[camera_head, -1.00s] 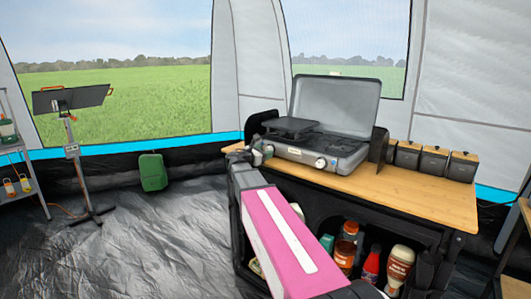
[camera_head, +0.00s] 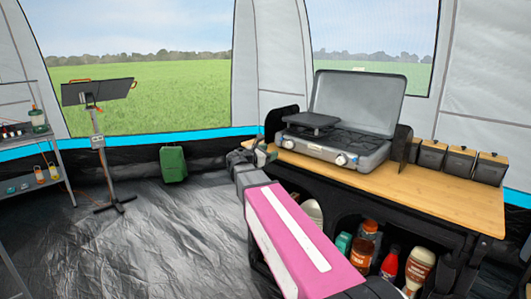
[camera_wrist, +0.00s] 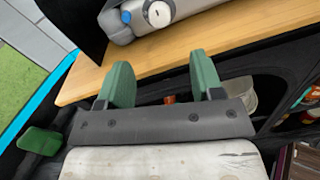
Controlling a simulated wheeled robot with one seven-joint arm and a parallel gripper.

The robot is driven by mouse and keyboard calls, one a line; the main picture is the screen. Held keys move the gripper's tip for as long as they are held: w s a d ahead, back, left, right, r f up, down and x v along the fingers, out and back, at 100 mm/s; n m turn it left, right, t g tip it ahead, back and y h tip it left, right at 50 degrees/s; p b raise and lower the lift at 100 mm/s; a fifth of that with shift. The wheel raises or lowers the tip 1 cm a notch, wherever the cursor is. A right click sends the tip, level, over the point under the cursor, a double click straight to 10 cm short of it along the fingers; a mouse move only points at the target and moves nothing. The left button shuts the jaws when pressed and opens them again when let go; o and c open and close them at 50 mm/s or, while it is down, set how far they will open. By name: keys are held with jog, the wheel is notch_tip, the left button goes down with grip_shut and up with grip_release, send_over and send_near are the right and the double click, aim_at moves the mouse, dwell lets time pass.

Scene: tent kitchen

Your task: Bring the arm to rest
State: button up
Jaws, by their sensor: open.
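My arm (camera_head: 300,240), with pink and white covers, reaches forward from the bottom of the head view. My gripper (camera_head: 262,155) is at its far end, by the left end of the wooden counter (camera_head: 440,193). In the wrist view my gripper (camera_wrist: 162,78) shows two green fingers spread apart with nothing between them. The fingers are in front of the counter's edge, and the grey camping stove (camera_head: 340,145) stands beyond them. From these views I cannot tell the exact gap between the fingers and the counter edge.
Several dark canisters (camera_head: 460,161) stand on the counter's right. Bottles (camera_head: 418,268) stand on the shelf below. The dark floor (camera_head: 150,235) between is clear.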

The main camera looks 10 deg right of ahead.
jog(key=s+d+f+m+g+y, duration=0.1)
jog(key=s+f+m+g+y, duration=0.3)
jog(key=f, duration=0.6)
jog(key=s+d+f+m+g+y, duration=0.1)
jog(key=s+f+m+y, duration=0.2)
jog(key=s+f+m, duration=0.55)
jog(key=s+a+f+m+g+y, duration=0.2)
jog(key=s+a+f+m+y, duration=0.2)
jog(key=f, duration=0.3)
jog(key=s+a+f+m+g+y, duration=0.2)
jog(key=s+a+f+m+y, duration=0.1)
jog(key=s+f+m+y, duration=0.1)
notch_tip(320, 180, down, 4)
jog(key=shift+s+a+r+m, duration=0.3)
jog(key=shift+s+m, duration=0.35)
jog(key=shift+s, duration=0.5)
